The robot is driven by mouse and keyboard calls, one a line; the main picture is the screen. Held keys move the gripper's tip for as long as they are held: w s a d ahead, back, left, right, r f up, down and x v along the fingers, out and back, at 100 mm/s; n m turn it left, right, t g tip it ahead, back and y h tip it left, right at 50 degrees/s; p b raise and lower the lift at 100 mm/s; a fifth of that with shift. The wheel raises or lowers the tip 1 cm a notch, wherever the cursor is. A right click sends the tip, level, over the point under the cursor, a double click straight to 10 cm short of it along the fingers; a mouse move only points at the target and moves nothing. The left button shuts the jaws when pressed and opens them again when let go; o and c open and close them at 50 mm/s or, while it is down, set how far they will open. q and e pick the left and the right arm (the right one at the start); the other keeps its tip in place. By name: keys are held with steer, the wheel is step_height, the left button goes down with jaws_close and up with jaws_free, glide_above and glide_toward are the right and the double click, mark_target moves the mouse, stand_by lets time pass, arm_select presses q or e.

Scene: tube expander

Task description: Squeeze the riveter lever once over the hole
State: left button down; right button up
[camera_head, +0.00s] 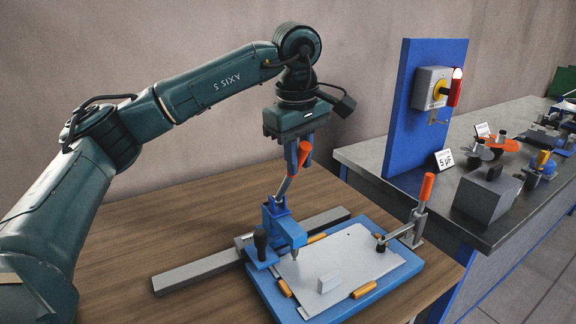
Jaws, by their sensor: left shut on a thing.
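The blue riveter (283,222) stands at the left part of the blue fixture base (262,283), its pointed nose directed down at the left edge of a pale sheet plate (350,258). Its lever (283,187) slants up to an orange grip. My left gripper (297,160) points down from above and is shut on the lever at its orange end. A tiny dark spot, perhaps a hole (348,236), shows near the plate's back edge, apart from the nose. Any hole under the nose is hidden. My right gripper is out of view.
A toggle clamp (418,218) with an upright orange handle has its black tip on the plate's right side. A small grey block (329,283) stands on the plate. A grey bar (200,272) lies behind. At right are a blue panel (400,130) and a cluttered bench (370,160).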

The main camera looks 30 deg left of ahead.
arm_select(q)
steer(key=c, duration=1.3)
jaws_free()
steer(key=shift+r, duration=0.1)
steer(key=r+p, duration=0.3)
steer(key=r, duration=0.1)
steer(key=r+p, duration=0.2)
steer(key=shift+s+r+p, duration=0.35)
steer(key=shift+r, duration=0.05)
steer(key=shift+d, duration=0.1)
